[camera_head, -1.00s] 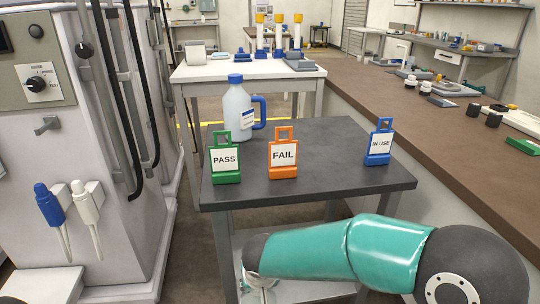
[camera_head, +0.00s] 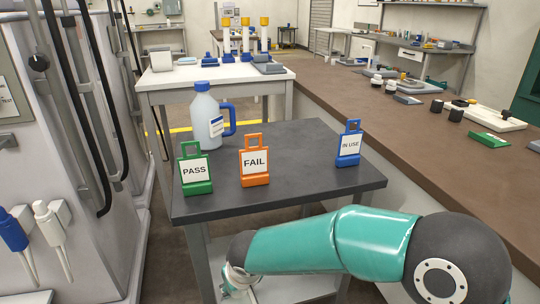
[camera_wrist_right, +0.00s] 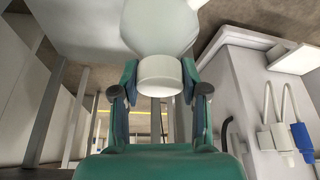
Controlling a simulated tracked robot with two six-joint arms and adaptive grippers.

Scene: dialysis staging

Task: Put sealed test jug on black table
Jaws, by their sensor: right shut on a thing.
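The black table (camera_head: 290,185) stands in the middle of the head view. My right gripper (camera_wrist_right: 160,90) is shut on a pale, translucent jug (camera_wrist_right: 160,25) with a white cap (camera_wrist_right: 159,75). The right wrist view is upside down, and the fingers lie on both sides of the cap. In the head view my right gripper (camera_head: 238,284) is low in front of the table, below its top, and the held jug is mostly hidden. A second jug (camera_head: 203,125) with a blue cap and handle stands upright at the table's back left. My left gripper is out of view.
Green PASS (camera_head: 196,187), orange FAIL (camera_head: 255,178) and blue IN USE (camera_head: 349,160) signs stand on the black table. Bare top lies between and behind them. A grey machine (camera_head: 90,220) stands left, a brown counter (camera_head: 400,125) right, and a white table (camera_head: 185,79) behind.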

